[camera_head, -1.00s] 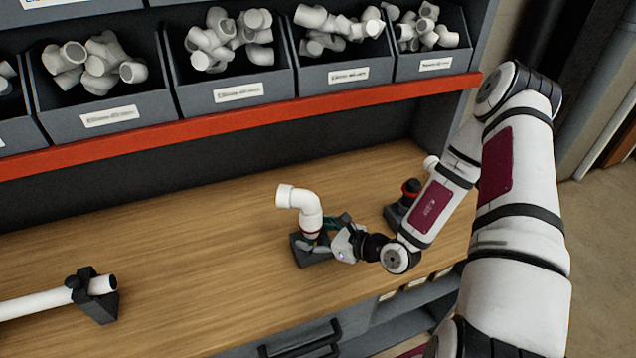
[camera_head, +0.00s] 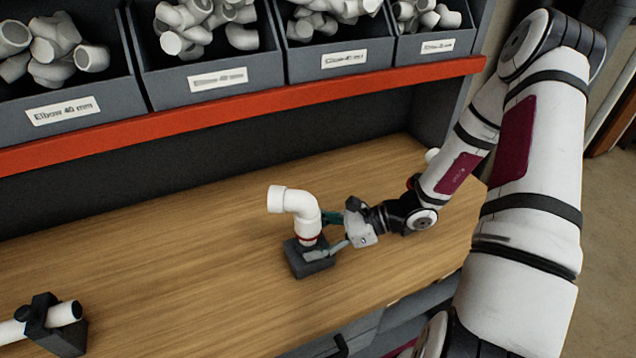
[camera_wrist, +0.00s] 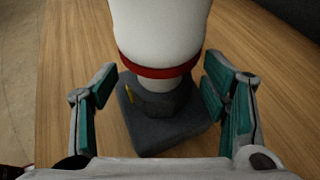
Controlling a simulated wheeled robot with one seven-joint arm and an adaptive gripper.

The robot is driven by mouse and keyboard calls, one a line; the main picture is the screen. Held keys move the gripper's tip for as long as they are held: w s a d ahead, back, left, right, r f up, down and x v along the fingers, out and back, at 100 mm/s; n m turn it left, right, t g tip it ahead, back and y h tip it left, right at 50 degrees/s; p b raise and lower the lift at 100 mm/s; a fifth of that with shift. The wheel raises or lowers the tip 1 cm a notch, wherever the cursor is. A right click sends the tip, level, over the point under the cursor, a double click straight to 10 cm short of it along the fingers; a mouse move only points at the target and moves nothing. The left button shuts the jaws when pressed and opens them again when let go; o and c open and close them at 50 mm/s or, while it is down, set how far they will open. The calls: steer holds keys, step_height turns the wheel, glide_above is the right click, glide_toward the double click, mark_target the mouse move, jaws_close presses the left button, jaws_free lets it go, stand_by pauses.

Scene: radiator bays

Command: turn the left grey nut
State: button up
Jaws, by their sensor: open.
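A white elbow pipe (camera_head: 299,205) stands upright in a dark grey block (camera_head: 313,265) on the bench, its mouth turned left. A red ring (camera_wrist: 160,71) circles the pipe low down in the wrist view. Below it, a dark grey round piece (camera_wrist: 158,101) with a yellow mark sits on the block; I cannot tell for sure whether it is the grey nut. My gripper (camera_head: 323,236) reaches in from the right, low beside the pipe. In the wrist view its open green-padded fingers (camera_wrist: 160,106) stand either side of the pipe's foot, with gaps showing. It holds nothing.
A white pipe (camera_head: 65,313) lies in a dark holder (camera_head: 55,335) at the bench's front left. Grey bins of white elbows (camera_head: 205,75) stand above a red shelf edge (camera_head: 220,108). My arm covers the right bench end. The middle of the bench (camera_head: 180,250) is clear.

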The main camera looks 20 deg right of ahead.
steer(key=b+v, duration=0.1)
steer(key=v, duration=1.2)
steer(key=s+a+r+n+h+b, duration=0.1)
steer(key=a+r+n+h+b, duration=0.2)
steer(key=a+r+n+h, duration=0.3)
steer(key=s+a+r+n+g+h+b, duration=0.1)
steer(key=a+r+n+h+b, duration=0.2)
steer(key=r+n, duration=0.9)
steer(key=shift+s+a+n+g+h, duration=0.3)
steer(key=shift+s+a+n+h, duration=0.1)
steer(key=shift+a+n+h, duration=1.25)
steer(key=shift+a+r, duration=0.15)
